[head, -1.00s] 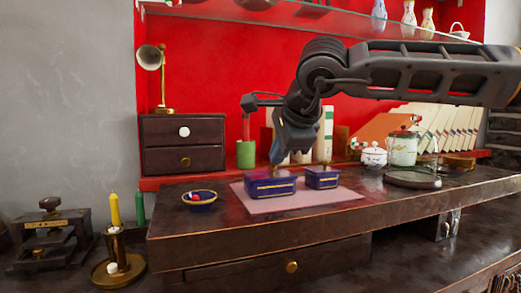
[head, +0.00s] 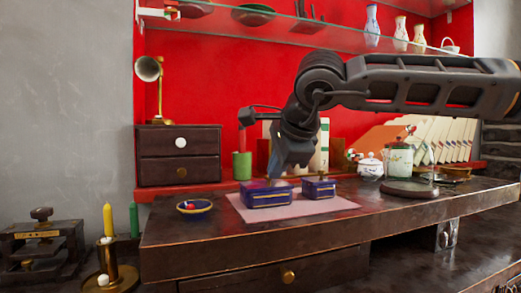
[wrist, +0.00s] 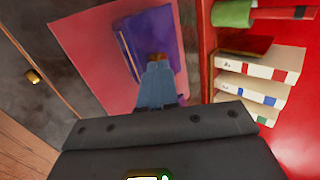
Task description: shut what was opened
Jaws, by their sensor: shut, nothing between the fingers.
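Two small dark blue boxes with gold trim stand on a pink mat (head: 240,213) on the dark counter. The left box (head: 266,198) is the larger one; the right box (head: 319,190) is smaller. Both look lidded and shut in the head view, though the top rear of the left box is partly hidden by my gripper. My gripper (head: 276,179) is shut and empty, pointing down at the top of the left box; I cannot tell whether it touches. In the wrist view the closed fingertips (wrist: 163,62) lie over a blue box (wrist: 130,45).
A small bowl (head: 194,206) sits left of the mat. A two-drawer chest (head: 180,155), a green cup (head: 242,166) and books stand behind. White jars (head: 370,167) and a round stand (head: 409,189) are to the right. A glass shelf hangs above.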

